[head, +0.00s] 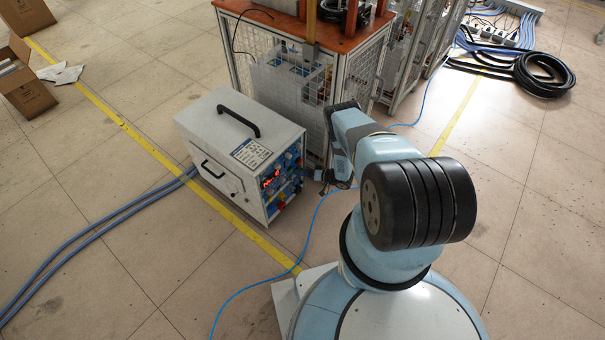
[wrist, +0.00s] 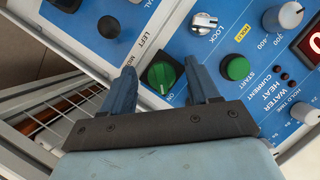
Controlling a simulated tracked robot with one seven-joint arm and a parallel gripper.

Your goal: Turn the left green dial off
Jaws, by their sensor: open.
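The left green dial (wrist: 162,76) sits on the blue front panel of the heater, with an "ON" label beside it. In the wrist view my gripper (wrist: 160,76) is open, with one finger on each side of this dial. I cannot tell whether the fingers touch it. A second green knob or button (wrist: 236,67), near the word START, lies to the right of the right finger. The white induction heater (head: 240,150) stands on the floor in the head view, its panel facing my arm. My gripper (head: 325,176) is close to that panel there.
A silver LOCK switch (wrist: 204,22) and a white knob (wrist: 284,16) are on the panel near the fingers. A mesh cage cart (head: 350,75) stands right behind the heater. A thin blue cable (head: 290,248) runs over the floor beside my base.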

